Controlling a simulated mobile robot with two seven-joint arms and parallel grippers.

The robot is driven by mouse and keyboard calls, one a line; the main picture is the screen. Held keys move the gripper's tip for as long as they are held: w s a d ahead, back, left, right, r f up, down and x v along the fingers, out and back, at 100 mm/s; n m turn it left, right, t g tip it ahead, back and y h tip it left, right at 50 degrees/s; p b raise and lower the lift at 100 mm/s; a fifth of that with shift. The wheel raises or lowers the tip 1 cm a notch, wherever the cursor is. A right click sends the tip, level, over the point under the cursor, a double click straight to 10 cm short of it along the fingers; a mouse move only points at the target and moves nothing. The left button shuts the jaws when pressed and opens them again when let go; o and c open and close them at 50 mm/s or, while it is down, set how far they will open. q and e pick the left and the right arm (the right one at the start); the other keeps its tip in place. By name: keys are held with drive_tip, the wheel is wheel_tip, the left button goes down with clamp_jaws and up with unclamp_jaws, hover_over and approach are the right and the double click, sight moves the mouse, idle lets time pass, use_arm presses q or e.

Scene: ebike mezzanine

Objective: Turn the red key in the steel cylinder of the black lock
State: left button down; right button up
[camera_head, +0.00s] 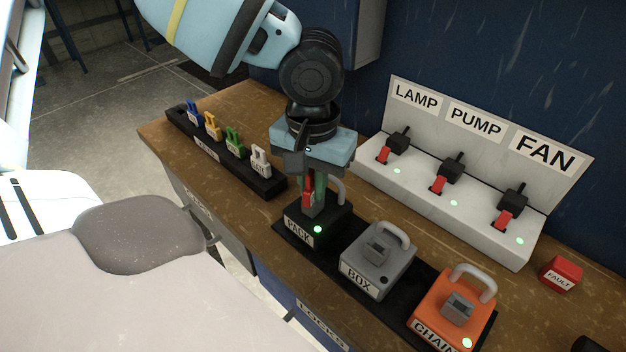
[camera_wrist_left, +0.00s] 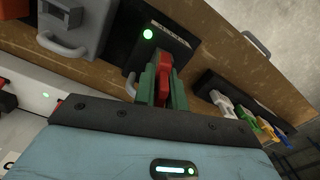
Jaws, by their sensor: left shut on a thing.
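The black lock (camera_head: 329,232), labelled PACK, stands on a black tray at the middle of the bench, with a green light lit on it. It also shows in the left wrist view (camera_wrist_left: 127,22). The red key (camera_head: 307,193) stands upright at the top of the lock. In the left wrist view the red key (camera_wrist_left: 164,68) sits between the green fingers. My left gripper (camera_head: 313,196) points down over the black lock and is shut on the red key. My right gripper is not in view.
A grey BOX lock (camera_head: 369,278) and an orange CHAIN lock (camera_head: 440,312) stand to the right. A key rack (camera_head: 262,188) with several keys lies left. The switch panel (camera_head: 450,208) stands behind, and a red FAULT block (camera_head: 561,274) at right.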

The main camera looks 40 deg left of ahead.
use_arm(q)
drive_tip(key=shift+n, duration=0.3)
drive_tip(key=shift+n, duration=1.3)
drive_tip(key=shift+n, duration=2.9)
